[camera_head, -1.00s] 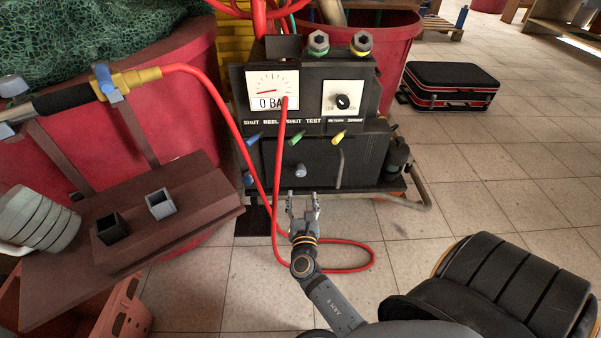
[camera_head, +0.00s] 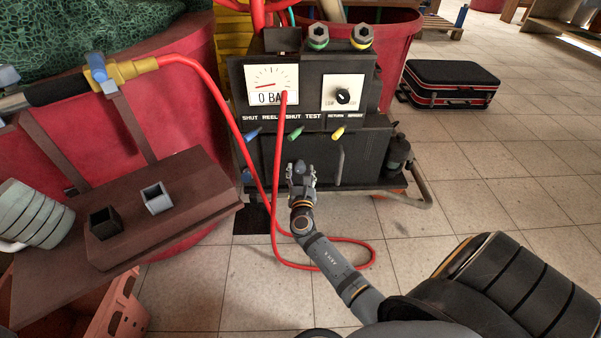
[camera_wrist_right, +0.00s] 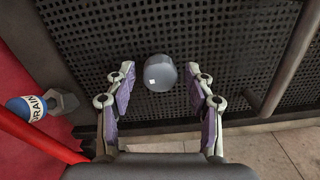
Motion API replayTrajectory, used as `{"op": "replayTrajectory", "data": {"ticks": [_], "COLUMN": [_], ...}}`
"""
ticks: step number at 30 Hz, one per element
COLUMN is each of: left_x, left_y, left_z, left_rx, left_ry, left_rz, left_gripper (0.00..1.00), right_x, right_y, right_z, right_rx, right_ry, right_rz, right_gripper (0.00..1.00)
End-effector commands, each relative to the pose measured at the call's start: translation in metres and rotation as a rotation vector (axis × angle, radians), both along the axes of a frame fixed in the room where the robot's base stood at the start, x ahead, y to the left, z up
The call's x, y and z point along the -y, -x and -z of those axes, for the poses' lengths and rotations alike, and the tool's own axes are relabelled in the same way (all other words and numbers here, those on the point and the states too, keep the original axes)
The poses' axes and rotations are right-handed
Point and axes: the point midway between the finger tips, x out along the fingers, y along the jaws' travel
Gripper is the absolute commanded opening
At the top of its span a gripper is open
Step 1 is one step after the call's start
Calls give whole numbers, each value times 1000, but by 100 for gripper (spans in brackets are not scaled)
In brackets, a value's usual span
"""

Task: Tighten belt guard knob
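The belt guard knob, a grey-blue round knob (camera_wrist_right: 160,73), stands out from the black perforated guard panel (camera_wrist_right: 240,35) in the right wrist view. In the head view the knob (camera_head: 300,167) shows at the lower front of the black machine. My right gripper (camera_wrist_right: 162,95) is open, with one finger on each side of the knob and a gap on both sides. In the head view the right gripper (camera_head: 301,180) is right at the knob. How far the fingertips reach along the knob is hard to tell. My left gripper is not in view.
A red hose (camera_head: 276,190) hangs just left of my right gripper and loops on the floor. A vertical handle (camera_head: 340,167) stands right of the knob. A valve labelled DRAIN (camera_wrist_right: 30,108) is at the left.

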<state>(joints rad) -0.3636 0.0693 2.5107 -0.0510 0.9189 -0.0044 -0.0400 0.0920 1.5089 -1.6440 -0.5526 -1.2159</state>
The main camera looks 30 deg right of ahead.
Motion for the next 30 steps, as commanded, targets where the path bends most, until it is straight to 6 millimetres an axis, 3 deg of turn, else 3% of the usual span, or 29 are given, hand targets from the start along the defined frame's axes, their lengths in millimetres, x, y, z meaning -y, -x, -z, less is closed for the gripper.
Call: {"op": "replayTrajectory", "data": {"ticks": [1,10,20,30], "left_x": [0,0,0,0], "left_y": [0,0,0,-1], "left_z": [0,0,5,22], "left_rx": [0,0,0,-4], "left_ry": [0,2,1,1], "left_rz": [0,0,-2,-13], "left_gripper": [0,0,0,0], "right_x": [0,0,0,0], "right_y": [0,0,0,0], "right_z": [0,0,1,3], "right_rx": [0,0,30,162], "right_ry": [0,0,-46,-262], "right_rz": [0,0,0,0], "right_gripper": [43,3,3,3]}}
